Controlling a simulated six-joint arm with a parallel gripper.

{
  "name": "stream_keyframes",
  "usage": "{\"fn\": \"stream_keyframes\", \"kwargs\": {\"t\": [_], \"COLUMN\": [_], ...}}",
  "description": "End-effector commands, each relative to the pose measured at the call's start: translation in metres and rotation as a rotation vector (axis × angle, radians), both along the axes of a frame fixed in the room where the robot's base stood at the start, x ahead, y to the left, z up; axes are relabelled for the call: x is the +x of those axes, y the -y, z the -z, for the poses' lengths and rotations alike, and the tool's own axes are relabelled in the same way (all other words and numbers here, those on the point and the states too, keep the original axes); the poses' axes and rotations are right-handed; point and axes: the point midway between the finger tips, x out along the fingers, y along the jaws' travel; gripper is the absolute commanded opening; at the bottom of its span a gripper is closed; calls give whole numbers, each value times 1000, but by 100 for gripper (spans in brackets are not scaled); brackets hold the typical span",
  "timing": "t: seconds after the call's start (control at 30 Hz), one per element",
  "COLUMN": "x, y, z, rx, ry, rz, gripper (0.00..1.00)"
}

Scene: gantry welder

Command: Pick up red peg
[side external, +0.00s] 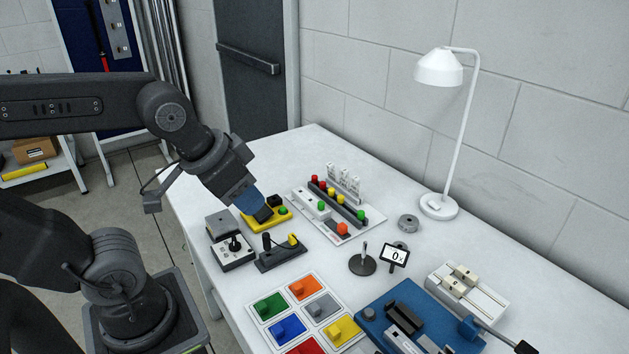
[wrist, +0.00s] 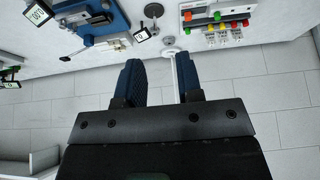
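Two red pegs (side external: 314,179) stand at the far end of a dark rail on a white board, beside yellow and green ones. A red square (side external: 303,347) in the colored tray is cut off by the bottom edge; I cannot tell which red item is the task's peg. My gripper (side external: 262,213) points down over a yellow base, left of the pegboard. In the wrist view, my gripper (wrist: 158,62) shows two blue fingers apart with nothing between them. The wrist view also shows the pegboard (wrist: 228,38) at upper right, beyond the fingers.
A black joystick box (side external: 234,251) and a black lever unit (side external: 280,254) stand close to my gripper. A white lamp (side external: 439,206) stands at the back right. A blue fixture (side external: 375,312) and a small display (side external: 396,256) are at the front right.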

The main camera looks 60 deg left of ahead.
Motion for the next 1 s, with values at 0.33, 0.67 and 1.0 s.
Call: {"fn": "stream_keyframes", "kwargs": {"t": [0.33,0.67,1.0], "x": [117,232,270], "y": [-58,-178,-259], "z": [-11,42,99], "rx": [-2,-10,-14], "ry": [-47,-84,-97], "rz": [-91,-198,-258], "gripper": [33,33,33]}}
